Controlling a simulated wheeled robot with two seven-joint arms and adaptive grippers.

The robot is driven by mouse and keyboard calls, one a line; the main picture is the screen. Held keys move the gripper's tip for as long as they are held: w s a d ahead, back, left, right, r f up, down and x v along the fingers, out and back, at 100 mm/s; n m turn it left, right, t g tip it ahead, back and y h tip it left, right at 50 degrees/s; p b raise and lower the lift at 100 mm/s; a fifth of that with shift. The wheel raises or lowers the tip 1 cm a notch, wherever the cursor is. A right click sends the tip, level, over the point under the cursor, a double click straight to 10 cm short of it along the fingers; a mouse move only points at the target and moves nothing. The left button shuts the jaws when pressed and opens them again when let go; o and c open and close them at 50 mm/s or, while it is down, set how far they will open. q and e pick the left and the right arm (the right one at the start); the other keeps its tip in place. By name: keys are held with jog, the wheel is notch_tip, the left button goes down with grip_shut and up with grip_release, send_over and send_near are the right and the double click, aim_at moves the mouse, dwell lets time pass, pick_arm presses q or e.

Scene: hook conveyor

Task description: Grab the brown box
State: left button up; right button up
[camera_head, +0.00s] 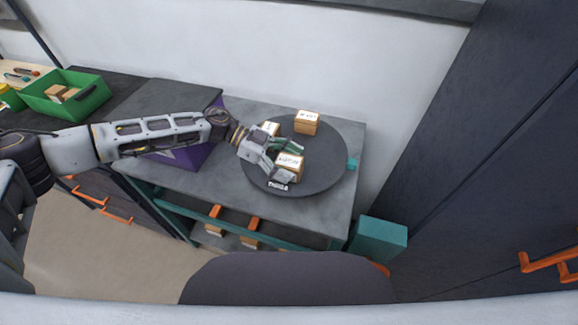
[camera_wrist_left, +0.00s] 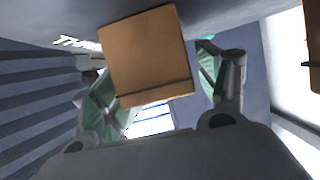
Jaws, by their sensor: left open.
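A brown box (camera_head: 291,162) with a white label on top sits on the round dark turntable (camera_head: 325,180). My left gripper (camera_head: 287,160) is open, with one finger on the far side of this box and one on the near side. In the left wrist view the brown box (camera_wrist_left: 150,55) is large and slightly tilted, between the two green-padded fingers of the left gripper (camera_wrist_left: 160,80). A gap shows between the box and the right finger; I cannot tell whether the left finger touches it. My right gripper is not in view.
Two more brown boxes stand on the turntable, one at the back (camera_head: 307,123) and one partly hidden behind my gripper (camera_head: 271,128). A purple box (camera_head: 190,152) lies beneath my left forearm. A green bin (camera_head: 66,95) stands at far left. The wall is close behind the table.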

aim_at(288, 162)
pick_arm(q)
jog(key=c, duration=1.1)
jog(key=shift+c, duration=0.2)
jog(key=shift+r, duration=0.1)
jog(key=shift+r, duration=1.35)
jog(key=shift+s+r, duration=0.15)
jog(key=shift+r, duration=0.15)
jog(key=s+a, duration=0.2)
jog(key=s, duration=0.6)
jog(key=s+a, duration=0.3)
jog(key=s, duration=0.6)
jog(key=shift+a+b, duration=0.25)
jog(key=shift+b, duration=0.05)
jog(key=shift+w, duration=0.1)
